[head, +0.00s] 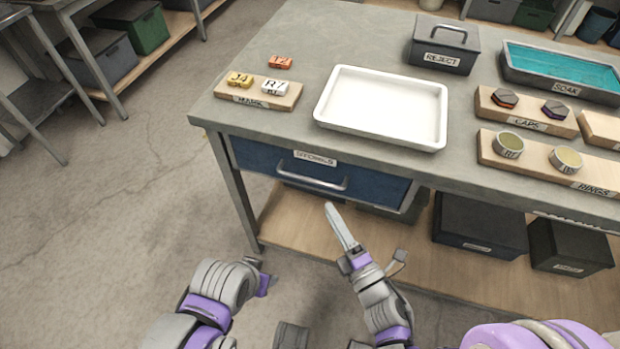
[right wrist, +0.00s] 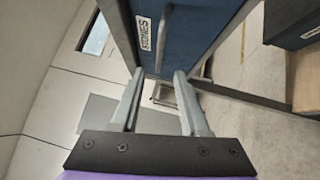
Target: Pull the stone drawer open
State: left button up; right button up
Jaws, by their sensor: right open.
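The stone drawer (head: 248,158) has a dark blue front with a white label and a grey bar handle (head: 312,183). It sits under the left part of the workbench top and looks shut. In the right wrist view the drawer front (right wrist: 205,28) and its handle (right wrist: 166,28) are beyond the fingertips. My right gripper (head: 338,225) is open and empty, below and in front of the handle, apart from it. Its two spread fingers show in the right wrist view (right wrist: 158,76). My left gripper (head: 263,279) is low at the left, away from the drawer; its jaws are unclear.
On the workbench (head: 290,48) stand a white tray (head: 435,140), a marked wooden block (head: 225,95), a reject box (head: 440,58), a teal soak tub (head: 565,70) and racks of caps and rings. Dark bins (head: 478,225) stand on the lower shelf. Floor at the left is clear.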

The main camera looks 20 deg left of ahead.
aim_at(310, 178)
jog(key=x, duration=1)
jog(key=shift+w+a, duration=0.15)
jog(key=shift+a, duration=0.3)
grip_shut()
dwell(0.8)
